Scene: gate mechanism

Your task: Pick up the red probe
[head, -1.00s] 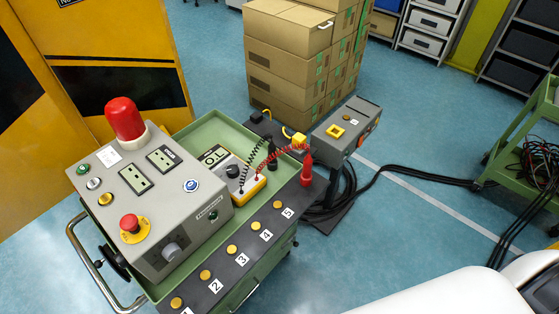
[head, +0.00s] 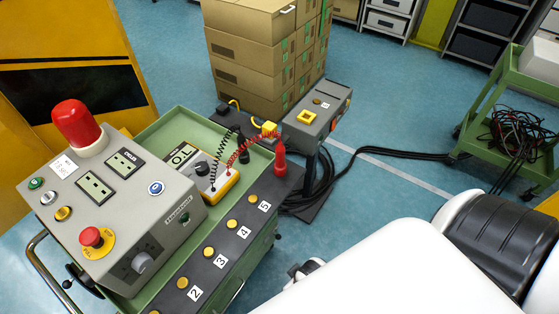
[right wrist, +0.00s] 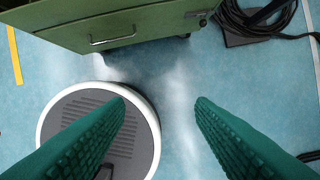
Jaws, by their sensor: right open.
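The red probe (head: 281,159) stands upright at the far right corner of the green cart, at the end of the dark strip with numbered yellow buttons. A coiled red lead runs from its top to the yellow meter (head: 216,178). My right arm reaches in from the lower right of the head view; its gripper is not clearly seen there. In the right wrist view my right gripper (right wrist: 160,106) is open, with two green ribbed fingers apart and nothing between them. It points down beside the green cart (right wrist: 120,28), over the floor. The red probe is not in that view. My left gripper is not in view.
A grey control box (head: 125,195) with a red lamp (head: 77,125) stands on the cart. A black probe (head: 244,150) is left of the red one. A grey pedestal box (head: 316,108) stands behind, near stacked cartons (head: 262,60). Cables cross the floor to another green cart (head: 520,90).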

